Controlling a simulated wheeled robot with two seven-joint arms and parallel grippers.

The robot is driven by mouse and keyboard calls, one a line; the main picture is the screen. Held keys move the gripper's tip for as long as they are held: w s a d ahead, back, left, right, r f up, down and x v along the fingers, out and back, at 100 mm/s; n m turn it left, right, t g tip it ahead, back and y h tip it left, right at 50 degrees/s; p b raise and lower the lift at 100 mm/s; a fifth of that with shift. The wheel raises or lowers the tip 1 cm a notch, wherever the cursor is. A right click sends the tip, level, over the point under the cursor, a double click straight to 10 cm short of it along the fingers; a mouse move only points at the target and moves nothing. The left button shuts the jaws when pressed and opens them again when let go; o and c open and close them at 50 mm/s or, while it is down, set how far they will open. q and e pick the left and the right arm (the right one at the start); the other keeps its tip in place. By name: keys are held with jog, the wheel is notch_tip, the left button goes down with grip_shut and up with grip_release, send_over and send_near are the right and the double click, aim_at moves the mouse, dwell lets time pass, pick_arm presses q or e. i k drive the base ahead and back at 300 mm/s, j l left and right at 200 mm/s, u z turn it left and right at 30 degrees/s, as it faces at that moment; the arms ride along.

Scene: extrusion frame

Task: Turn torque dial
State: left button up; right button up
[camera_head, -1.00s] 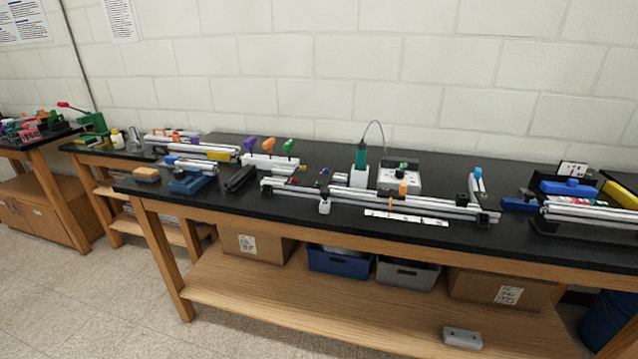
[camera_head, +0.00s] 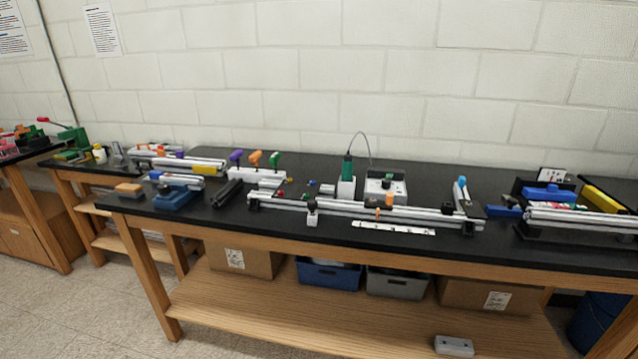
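A white control box (camera_head: 386,188) stands at the back of the black bench top (camera_head: 310,236), right of the middle. A small dark and green knob shows on its top; it is too small to tell its markings or setting. A green screwdriver-like tool (camera_head: 347,168) stands upright in a white holder (camera_head: 346,188) just left of the box, with a cable looping from its top toward the box. Neither of my grippers shows in the view.
Aluminium extrusion rails (camera_head: 350,208) lie along the bench in front of the box. A white strip (camera_head: 393,228) lies at the front edge. Purple, orange and green handled tools stand in a rack (camera_head: 257,174) to the left. A blue fixture (camera_head: 173,198) sits further left.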

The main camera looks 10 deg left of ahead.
aim_at(385, 185)
jog(key=i+l, duration=0.1)
jog(key=l, duration=0.2)
jog(key=i+l+u, duration=0.1)
jog(key=l+u, duration=1.2)
jog(key=u, duration=0.15)
